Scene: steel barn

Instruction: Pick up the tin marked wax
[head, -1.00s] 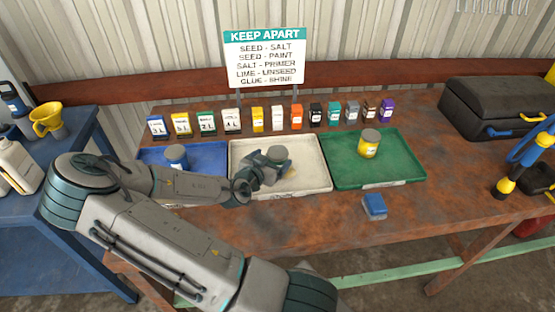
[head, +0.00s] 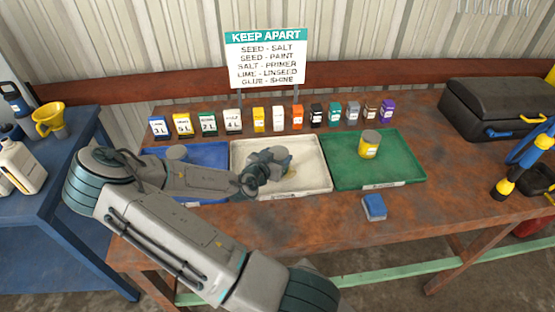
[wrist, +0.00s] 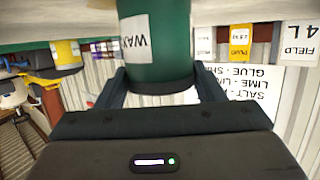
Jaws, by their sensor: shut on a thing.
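The tin marked wax (wrist: 154,45) is dark green with a white label, and it fills the middle of the wrist view. My gripper (wrist: 160,88) is shut on it, one finger on each side. The wrist view appears upside down. In the head view my gripper (head: 268,167) is at the white tray (head: 308,184), and it mostly hides the tin there. I cannot tell whether the tin touches the tray.
A blue tray (head: 215,193) with a grey-lidded tin (head: 177,152) lies left. Small boxes and a sign (head: 266,58) stand behind.

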